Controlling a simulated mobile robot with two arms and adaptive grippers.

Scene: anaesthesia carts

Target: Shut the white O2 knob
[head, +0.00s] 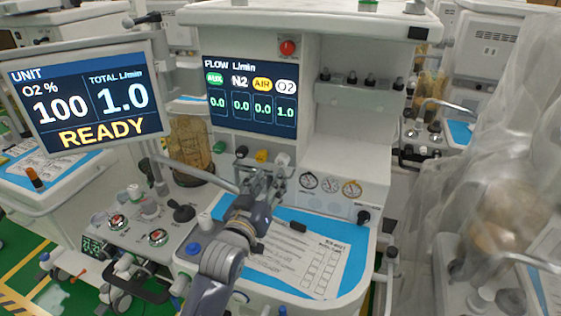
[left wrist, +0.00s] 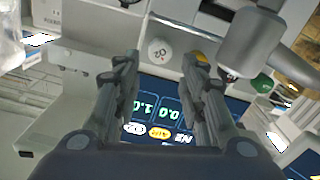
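The white O2 knob (head: 282,159) sits at the right end of a row of knobs below the flow screen (head: 250,97). That screen reads 1.0 under O2 and 0.0 under AUX, N2 and AIR. My left gripper (head: 265,178) is in front of the knob row. In the left wrist view, my left gripper (left wrist: 162,60) is open. The white O2 knob (left wrist: 159,50) shows in the gap near its fingertips, and nothing is gripped. Whether a finger touches the knob is unclear. My right gripper is in neither view.
A yellow knob (head: 262,156) and a black knob (head: 241,151) stand left of the white one. Round gauges (head: 330,185) are to the right. A paper form (head: 305,257) lies on the blue worktop below. A READY monitor (head: 88,97) stands at left.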

